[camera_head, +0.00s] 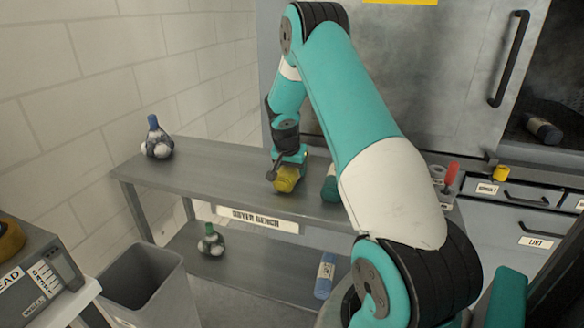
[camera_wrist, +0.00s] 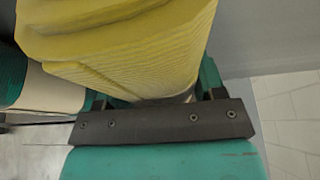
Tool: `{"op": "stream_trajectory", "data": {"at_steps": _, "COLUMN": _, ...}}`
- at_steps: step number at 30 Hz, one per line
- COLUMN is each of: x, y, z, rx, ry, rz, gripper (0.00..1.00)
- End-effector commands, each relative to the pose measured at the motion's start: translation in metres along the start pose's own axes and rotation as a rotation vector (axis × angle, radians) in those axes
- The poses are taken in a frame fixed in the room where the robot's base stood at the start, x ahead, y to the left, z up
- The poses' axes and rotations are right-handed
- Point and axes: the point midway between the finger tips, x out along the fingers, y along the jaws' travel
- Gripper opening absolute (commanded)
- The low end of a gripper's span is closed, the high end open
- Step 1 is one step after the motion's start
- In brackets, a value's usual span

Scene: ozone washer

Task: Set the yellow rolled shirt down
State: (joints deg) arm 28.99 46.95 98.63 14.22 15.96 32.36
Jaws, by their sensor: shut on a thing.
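The yellow rolled shirt (camera_head: 286,179) is in my gripper over the grey bench (camera_head: 228,168), close to the bench top. In the wrist view the yellow roll (camera_wrist: 130,45) fills the upper middle, with its folded layers showing. My gripper (camera_head: 283,172) is shut on it; its dark plate and teal body (camera_wrist: 160,125) show below the roll. I cannot tell whether the roll touches the bench top. A green rolled item (camera_head: 329,187) stands just right of the yellow roll, partly hidden by my arm. It also shows at the left of the wrist view (camera_wrist: 12,75).
A blue-topped bundle (camera_head: 157,140) stands at the bench's left end; clear top lies between it and my gripper. The lower shelf holds a green-topped bundle (camera_head: 211,240) and a blue roll (camera_head: 325,275). A red item (camera_head: 450,176) stands right. A grey bin (camera_head: 145,290) stands front left.

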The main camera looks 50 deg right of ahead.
Motion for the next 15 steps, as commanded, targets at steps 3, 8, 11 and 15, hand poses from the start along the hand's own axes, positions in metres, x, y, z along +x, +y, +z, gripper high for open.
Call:
{"op": "stream_trajectory", "data": {"at_steps": 3, "x": 0.0024, "y": -0.0003, "z": 0.0003, "rx": 0.001, "ry": 0.003, "rz": -0.002, "gripper": 0.34}}
{"op": "stream_trajectory", "data": {"at_steps": 8, "x": 0.0029, "y": -0.0003, "z": 0.0005, "rx": 0.001, "ry": 0.003, "rz": -0.002, "gripper": 0.34}}
{"op": "stream_trajectory", "data": {"at_steps": 11, "x": 0.0043, "y": -0.0002, "z": 0.0013, "rx": 0.001, "ry": 0.002, "rz": -0.001, "gripper": 0.70}}
{"op": "stream_trajectory", "data": {"at_steps": 15, "x": 0.0040, "y": -0.0001, "z": 0.0012, "rx": 0.001, "ry": 0.002, "rz": -0.001, "gripper": 0.89}}
